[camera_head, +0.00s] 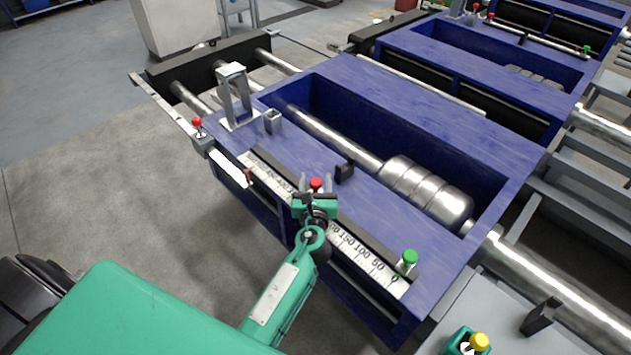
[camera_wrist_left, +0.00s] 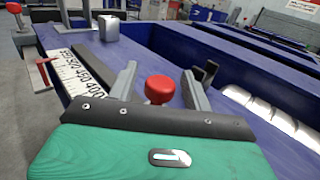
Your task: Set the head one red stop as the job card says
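A red-topped stop knob (camera_head: 316,184) stands on the scale rail at the front of the near blue bench. My left gripper (camera_head: 316,188) is at this knob. In the left wrist view the red knob (camera_wrist_left: 159,89) sits between the two grey fingers (camera_wrist_left: 160,88), with a visible gap on each side. The fingers are open. The scale (camera_head: 362,252) reads 0 at the right, near a green knob (camera_head: 410,257), and rises leftward. The gripper covers part of it. A small red pointer (camera_head: 249,174) stands farther left. I cannot make out a readable job card.
Another red knob (camera_head: 197,122) tops a post at the bench's left end, by a grey upright frame (camera_head: 234,95). A black bracket (camera_head: 344,171) is behind the gripper. A metal roller (camera_head: 425,190) lies in the trough. A yellow knob (camera_head: 479,341) shows at bottom right.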

